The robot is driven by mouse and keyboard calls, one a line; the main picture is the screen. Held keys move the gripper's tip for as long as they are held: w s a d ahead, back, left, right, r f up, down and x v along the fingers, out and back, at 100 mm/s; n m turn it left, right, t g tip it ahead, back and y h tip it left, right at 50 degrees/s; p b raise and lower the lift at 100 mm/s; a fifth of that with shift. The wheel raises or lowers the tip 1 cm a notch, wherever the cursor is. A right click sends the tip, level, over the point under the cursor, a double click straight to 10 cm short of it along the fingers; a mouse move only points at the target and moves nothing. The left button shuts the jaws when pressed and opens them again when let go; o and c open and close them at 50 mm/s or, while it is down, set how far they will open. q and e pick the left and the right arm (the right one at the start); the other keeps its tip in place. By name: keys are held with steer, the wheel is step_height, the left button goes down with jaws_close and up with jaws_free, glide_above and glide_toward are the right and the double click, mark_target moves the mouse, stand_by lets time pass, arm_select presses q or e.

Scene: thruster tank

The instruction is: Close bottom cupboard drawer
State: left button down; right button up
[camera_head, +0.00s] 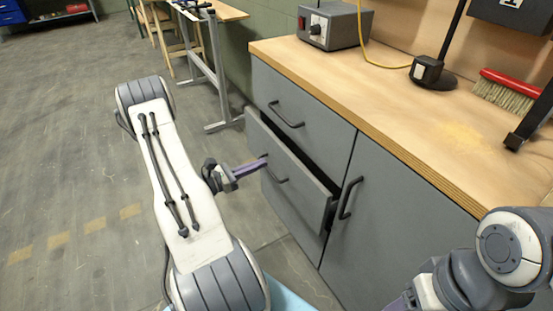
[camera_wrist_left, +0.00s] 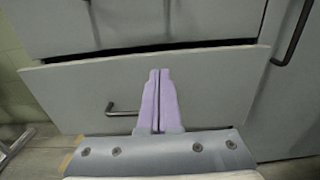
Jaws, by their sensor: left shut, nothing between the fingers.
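The bottom drawer (camera_head: 306,200) of the grey cupboard stands partly open, with a dark gap behind its top edge. Its front fills the middle of the left wrist view (camera_wrist_left: 215,88), where its bar handle (camera_wrist_left: 122,113) shows left of my fingers. My left gripper (camera_head: 266,159) is shut and empty, its purple fingers (camera_wrist_left: 158,72) pointing at the drawer front. The fingertips are at or very near the front, above the handle; I cannot tell whether they touch. My right arm is at the lower right of the head view, with a purple part (camera_head: 401,301) cut off by the frame edge.
The top drawer (camera_head: 305,108) is shut above it. A grey door (camera_head: 385,225) with a vertical handle (camera_head: 349,197) is to its right. The wooden worktop (camera_head: 400,110) carries a grey box (camera_head: 335,26), a black stand and a brush (camera_head: 506,92). Open floor lies left.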

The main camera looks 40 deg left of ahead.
mark_target(286, 154)
arm_select(q)
steer(key=b+x, duration=0.1)
steer(key=x, duration=0.6)
steer(key=shift+s, duration=0.1)
arm_select(e)
steer(key=shift+f, duration=0.6)
steer(key=shift+d, duration=0.1)
